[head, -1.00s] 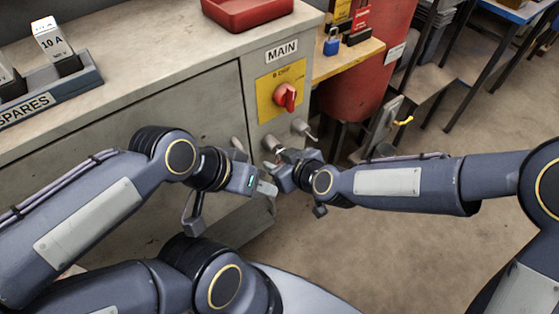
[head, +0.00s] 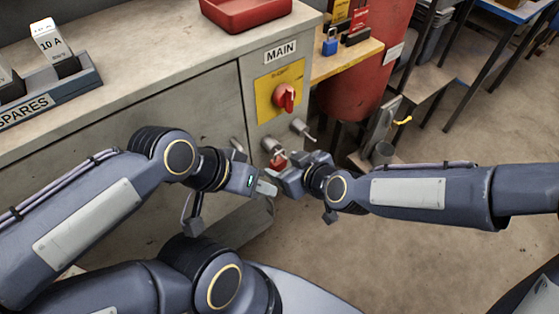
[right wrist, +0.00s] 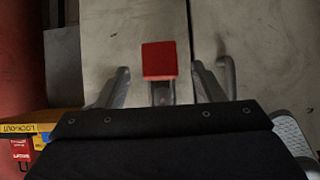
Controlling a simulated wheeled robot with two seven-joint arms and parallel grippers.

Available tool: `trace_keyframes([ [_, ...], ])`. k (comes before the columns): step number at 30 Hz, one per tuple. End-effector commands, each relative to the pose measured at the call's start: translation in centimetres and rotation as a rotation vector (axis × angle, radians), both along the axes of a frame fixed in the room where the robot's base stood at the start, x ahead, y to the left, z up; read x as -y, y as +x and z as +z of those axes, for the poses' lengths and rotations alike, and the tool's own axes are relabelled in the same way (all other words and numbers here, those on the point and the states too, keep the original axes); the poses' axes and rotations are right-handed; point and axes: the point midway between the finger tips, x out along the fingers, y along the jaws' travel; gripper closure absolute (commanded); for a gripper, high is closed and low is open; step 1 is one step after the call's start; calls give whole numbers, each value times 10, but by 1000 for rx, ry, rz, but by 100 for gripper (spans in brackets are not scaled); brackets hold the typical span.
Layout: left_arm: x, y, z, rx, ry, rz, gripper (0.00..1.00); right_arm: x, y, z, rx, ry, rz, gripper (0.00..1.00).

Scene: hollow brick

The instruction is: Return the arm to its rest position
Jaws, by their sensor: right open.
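My right gripper (head: 281,178) is in front of the grey cabinet, below the red switch. In the right wrist view, its two fingers (right wrist: 162,84) stand apart. A small red block, perhaps a padlock (right wrist: 159,60), shows between and beyond them, with a gap on each side. The red block (head: 278,160) also shows in the head view, at the cabinet front by a metal fitting. My left gripper (head: 266,188) is just left of and slightly below the right one, close to it. Its fingers are too small to tell whether they are open.
The grey cabinet (head: 120,110) carries a red rotary switch (head: 284,97) on a yellow plate, with metal handles below. A red tray (head: 245,10) and a spares rack (head: 50,95) stand on top. A blue padlock (head: 331,42) is on the wooden shelf. Floor at lower right is clear.

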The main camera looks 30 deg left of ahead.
Motion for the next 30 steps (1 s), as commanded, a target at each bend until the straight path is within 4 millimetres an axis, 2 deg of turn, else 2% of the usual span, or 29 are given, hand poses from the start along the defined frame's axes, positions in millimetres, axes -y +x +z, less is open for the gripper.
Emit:
trace_keyframes([
  [1,0,0,1,0,0,0,64,8,-2,7,4,1,-1,39],
  [6,0,0,2,0,0,0,64,26,-10,20,1,2,-1,39],
  [17,0,0,2,0,0,0,64,33,-14,25,0,0,0,39],
  [20,0,0,2,0,0,0,64,44,-8,30,-6,-3,-22,39],
  [23,0,0,2,0,0,0,64,78,6,43,-33,-14,-90,39],
  [26,0,0,2,0,0,0,64,134,18,59,-89,-33,-204,39],
  [27,0,0,2,0,0,0,64,160,20,65,-120,-40,-261,39],
  [30,0,0,2,0,0,0,64,224,16,75,-206,-51,-415,39],
])
